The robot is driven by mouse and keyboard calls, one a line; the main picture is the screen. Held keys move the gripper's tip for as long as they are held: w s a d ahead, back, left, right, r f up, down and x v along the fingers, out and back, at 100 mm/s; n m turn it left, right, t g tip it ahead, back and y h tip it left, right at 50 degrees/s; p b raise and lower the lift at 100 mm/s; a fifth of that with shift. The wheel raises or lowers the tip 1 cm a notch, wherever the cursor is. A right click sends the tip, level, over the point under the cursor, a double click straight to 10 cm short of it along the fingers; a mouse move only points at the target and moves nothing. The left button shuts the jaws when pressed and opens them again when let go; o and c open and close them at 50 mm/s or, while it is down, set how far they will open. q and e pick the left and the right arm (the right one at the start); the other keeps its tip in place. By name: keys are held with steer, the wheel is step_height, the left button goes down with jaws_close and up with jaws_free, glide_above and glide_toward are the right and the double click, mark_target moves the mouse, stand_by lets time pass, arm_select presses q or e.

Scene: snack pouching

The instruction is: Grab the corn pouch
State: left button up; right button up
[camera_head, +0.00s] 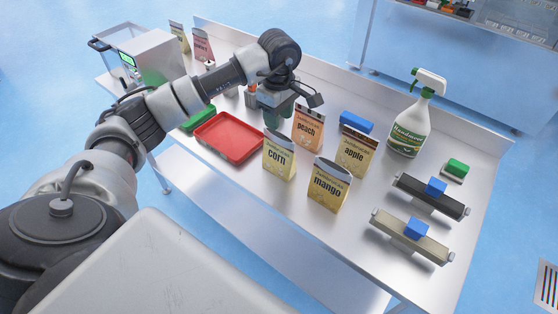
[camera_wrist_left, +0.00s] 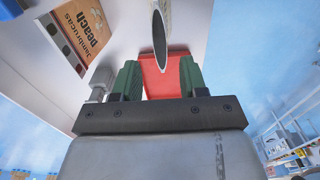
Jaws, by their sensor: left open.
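The corn pouch (camera_head: 279,160) stands upright on the white table, yellow with a silvery top, in front of the peach pouch (camera_head: 307,132). My left gripper (camera_head: 278,116) is above the table behind the corn pouch in the head view, apart from it and partly hidden by its own wrist. In the left wrist view its two green fingers (camera_wrist_left: 158,72) are spread with nothing held between them. A dark oval opening with a pale rim (camera_wrist_left: 160,38) lies just beyond them, likely the corn pouch's top. The peach pouch (camera_wrist_left: 88,32) is at upper left there. My right gripper is out of view.
A red tray (camera_head: 209,140) lies left of the corn pouch. The mango pouch (camera_head: 328,187) and apple pouch (camera_head: 355,155) stand to its right, close by. A spray bottle (camera_head: 409,128) and two bar-shaped devices (camera_head: 432,196) are farther right. The table's front edge is near the corn pouch.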

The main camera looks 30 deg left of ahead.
mark_target(279, 144)
arm_select(q)
step_height(279, 144, down, 4)
steer(key=shift+r+p, duration=0.15)
steer(key=shift+p, duration=0.2)
steer(key=shift+d+f+p, duration=0.1)
steer(key=shift+f+p, duration=0.4)
steer(key=shift+f, duration=0.05)
step_height(279, 144, down, 4)
steer(key=shift+r+p, duration=0.2)
steer(key=shift+p, duration=0.65)
steer(key=shift+f, duration=0.4)
steer(key=shift+c, duration=0.4)
jaws_close()
